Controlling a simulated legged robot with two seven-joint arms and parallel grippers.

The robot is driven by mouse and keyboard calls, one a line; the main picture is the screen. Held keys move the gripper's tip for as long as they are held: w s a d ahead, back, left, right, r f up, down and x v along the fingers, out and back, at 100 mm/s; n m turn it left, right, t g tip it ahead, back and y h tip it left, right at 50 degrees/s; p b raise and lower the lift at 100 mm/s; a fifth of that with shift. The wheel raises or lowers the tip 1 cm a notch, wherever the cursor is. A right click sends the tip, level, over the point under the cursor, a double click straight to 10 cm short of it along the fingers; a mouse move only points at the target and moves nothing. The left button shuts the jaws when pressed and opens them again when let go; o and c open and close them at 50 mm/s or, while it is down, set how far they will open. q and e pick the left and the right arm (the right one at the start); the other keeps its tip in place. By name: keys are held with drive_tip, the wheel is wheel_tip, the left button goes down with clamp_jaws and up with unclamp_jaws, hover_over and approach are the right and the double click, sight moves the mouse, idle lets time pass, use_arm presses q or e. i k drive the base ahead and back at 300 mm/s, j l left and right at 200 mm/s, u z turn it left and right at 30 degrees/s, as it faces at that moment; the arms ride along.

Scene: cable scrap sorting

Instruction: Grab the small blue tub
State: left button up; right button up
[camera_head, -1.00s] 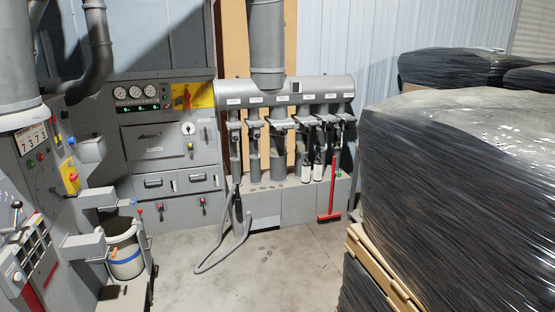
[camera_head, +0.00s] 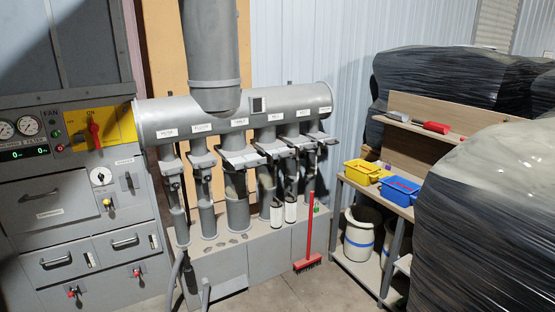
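The small blue tub (camera_head: 399,191) sits on the upper board of a shelf unit at the right, close to the board's right end. A yellow tub (camera_head: 362,172) stands just left of it. The blue tub holds something dark that I cannot make out. Neither of my grippers shows in the head view.
The shelf unit (camera_head: 358,193) has a wooden back board with a red-handled tool (camera_head: 436,127) on its ledge. White buckets (camera_head: 360,238) stand below. A black-wrapped pallet load (camera_head: 490,220) crowds the right front. A red broom (camera_head: 309,232) leans by the grey pipe machine (camera_head: 237,125). Some floor shows between.

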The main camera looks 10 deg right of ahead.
sight(401, 192)
drive_tip(key=i+j+z, duration=0.25)
drive_tip(key=i+z, duration=0.2)
drive_tip(key=i+j+z, duration=0.8)
drive_tip(key=z, duration=0.15)
drive_tip(key=i+j+z, duration=0.25)
drive_tip(key=j+z, duration=0.2)
drive_tip(key=j, duration=0.3)
